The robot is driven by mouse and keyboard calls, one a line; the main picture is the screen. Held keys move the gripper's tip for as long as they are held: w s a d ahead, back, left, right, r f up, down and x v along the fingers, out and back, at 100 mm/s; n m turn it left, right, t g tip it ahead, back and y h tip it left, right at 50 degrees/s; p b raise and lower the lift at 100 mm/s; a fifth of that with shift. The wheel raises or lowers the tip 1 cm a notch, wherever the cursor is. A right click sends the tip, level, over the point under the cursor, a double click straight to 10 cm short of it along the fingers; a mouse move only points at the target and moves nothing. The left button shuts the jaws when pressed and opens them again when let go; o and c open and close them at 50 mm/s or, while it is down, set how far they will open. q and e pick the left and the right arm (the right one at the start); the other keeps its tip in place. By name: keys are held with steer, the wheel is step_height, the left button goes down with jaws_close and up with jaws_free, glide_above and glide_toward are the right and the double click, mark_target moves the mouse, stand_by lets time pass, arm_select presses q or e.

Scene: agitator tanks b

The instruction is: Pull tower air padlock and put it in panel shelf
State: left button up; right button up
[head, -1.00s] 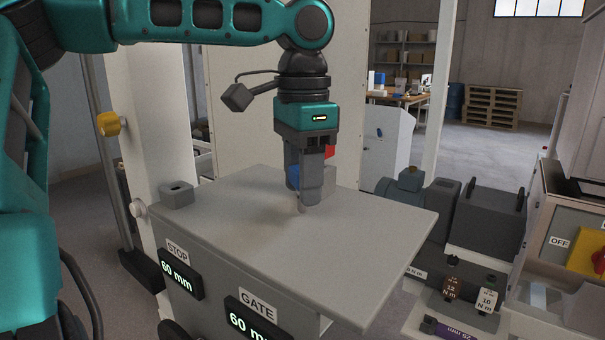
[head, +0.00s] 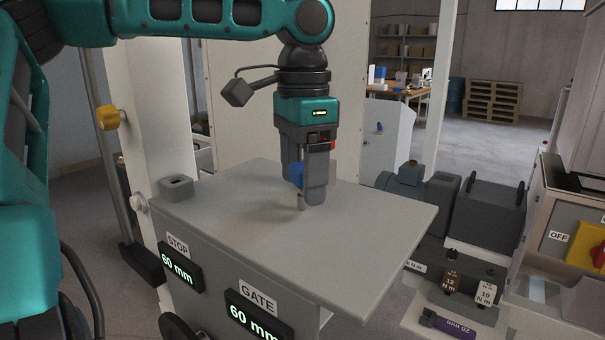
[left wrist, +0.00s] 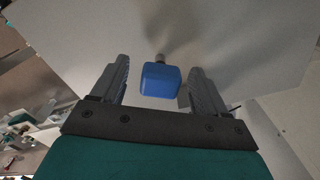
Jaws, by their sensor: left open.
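My left gripper (head: 304,192) points down over the grey tabletop, its jaws open. A blue block (left wrist: 160,80) with a short grey stem sits between its fingers in the left wrist view, with gaps on both sides. In the head view the blue block (head: 294,173) is partly hidden by a finger, and a thin grey stem reaches down near the tabletop. I cannot tell for sure which of these is the tower air padlock. I cannot make out the panel shelf. My right gripper is out of view.
The grey tabletop (head: 380,225) is mostly bare. A small grey box with a slot (head: 176,188) stands at its left corner. A white post (head: 155,110) rises behind it. A cabinet with a yellow and red switch (head: 590,248) and grey machinery stand at the right.

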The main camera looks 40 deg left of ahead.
arm_select(q)
step_height(320, 180, up, 18)
steer(key=shift+r, duration=0.25)
stand_by(0.6)
stand_by(0.6)
